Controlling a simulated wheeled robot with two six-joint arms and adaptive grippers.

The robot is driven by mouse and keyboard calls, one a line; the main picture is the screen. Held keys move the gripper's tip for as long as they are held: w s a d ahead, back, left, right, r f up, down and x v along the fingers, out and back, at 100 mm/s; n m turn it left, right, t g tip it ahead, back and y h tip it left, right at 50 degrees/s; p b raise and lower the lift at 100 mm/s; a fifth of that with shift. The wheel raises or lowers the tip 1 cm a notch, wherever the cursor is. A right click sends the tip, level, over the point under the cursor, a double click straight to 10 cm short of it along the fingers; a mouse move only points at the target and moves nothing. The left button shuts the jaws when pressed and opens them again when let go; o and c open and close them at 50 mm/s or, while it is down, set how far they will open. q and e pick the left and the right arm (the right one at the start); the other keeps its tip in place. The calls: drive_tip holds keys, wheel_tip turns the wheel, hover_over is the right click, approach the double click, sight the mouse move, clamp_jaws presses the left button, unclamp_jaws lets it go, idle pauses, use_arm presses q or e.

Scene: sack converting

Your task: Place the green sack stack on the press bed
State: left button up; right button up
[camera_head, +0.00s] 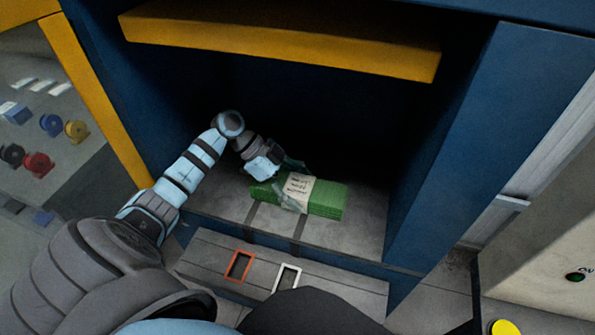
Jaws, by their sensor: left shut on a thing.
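The green sack stack (328,199) is a flat green bundle with a pale, printed paper band around its middle. It lies at or just above the grey press bed (350,233), inside the blue press; I cannot tell whether it rests fully on it. My left gripper (291,186) reaches in from the left and is shut on the stack near its banded middle. The gripper's fingers partly cover the band and the stack's left part. My right gripper is not in view.
A yellow bar (280,42) spans the press opening above my arm. Blue side walls (480,150) bound the opening. A grey front ledge (215,262) carries an orange frame (239,266) and a white frame (286,278). Coloured spools (76,131) lie far left.

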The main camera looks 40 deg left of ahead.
use_arm(q)
drive_tip(key=shift+s, duration=0.15)
drive_tip(key=o, duration=1.4)
drive_tip(key=shift+s, duration=0.1)
drive_tip(key=shift+o, duration=1.4)
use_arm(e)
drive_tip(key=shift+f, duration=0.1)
use_arm(q)
drive_tip(key=shift+r, duration=0.1)
drive_tip(key=p+v, duration=0.4)
drive_tip(key=v, duration=0.3)
drive_tip(key=shift+s+a+r, duration=0.1)
drive_tip(key=shift+a+r, duration=0.1)
drive_tip(key=shift+r, duration=0.15)
drive_tip(key=shift+f, duration=0.1)
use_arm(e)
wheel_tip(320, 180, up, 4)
